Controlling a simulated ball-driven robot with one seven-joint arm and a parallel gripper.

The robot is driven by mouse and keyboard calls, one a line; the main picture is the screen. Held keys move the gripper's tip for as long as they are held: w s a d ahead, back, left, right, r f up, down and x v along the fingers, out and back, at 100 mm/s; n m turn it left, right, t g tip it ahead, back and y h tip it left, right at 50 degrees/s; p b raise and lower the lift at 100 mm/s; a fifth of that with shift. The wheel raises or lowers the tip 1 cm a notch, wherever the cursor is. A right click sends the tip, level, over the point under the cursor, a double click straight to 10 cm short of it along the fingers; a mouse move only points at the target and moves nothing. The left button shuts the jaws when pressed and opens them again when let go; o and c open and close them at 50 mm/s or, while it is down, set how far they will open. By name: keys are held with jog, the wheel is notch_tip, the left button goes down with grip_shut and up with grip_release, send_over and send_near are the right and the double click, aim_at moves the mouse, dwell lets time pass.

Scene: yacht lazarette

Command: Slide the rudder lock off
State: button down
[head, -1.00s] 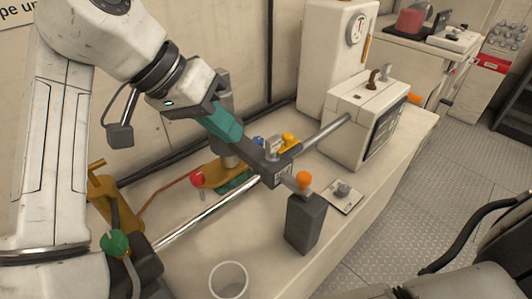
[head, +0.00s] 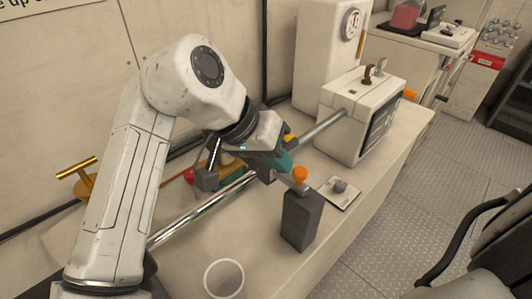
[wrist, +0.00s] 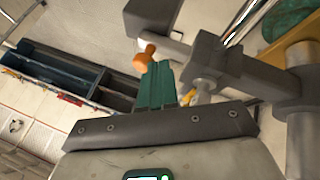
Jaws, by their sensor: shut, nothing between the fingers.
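An orange knob (head: 300,174) stands on a light bar (head: 288,181) beside the top of a dark grey post (head: 301,222); I take this to be the rudder lock. In the wrist view, the knob (wrist: 144,56) is close to the left of my fingertips. My gripper (head: 284,163), with teal fingers, is shut and empty, pointing down beside the knob. I cannot tell whether they touch. The wrist view also shows the fingers (wrist: 160,68) and the dark post (wrist: 150,14). My gripper hides most of the dark block on the steel rod (head: 205,208).
A beige control box (head: 350,125) stands behind, at the rod's far end. A small plate with a grey knob (head: 340,187) lies right of the post. A white cup (head: 224,280) stands at the front. A red knob (head: 189,175) is left of my gripper. The bench's front right is clear.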

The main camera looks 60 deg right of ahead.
jog(key=shift+s, duration=0.1)
jog(key=s, duration=0.1)
jog(key=s+a, duration=0.1)
jog(key=s, duration=0.1)
jog(key=shift+s+p, duration=0.15)
jog(key=shift+p, duration=0.15)
dwell(0.4)
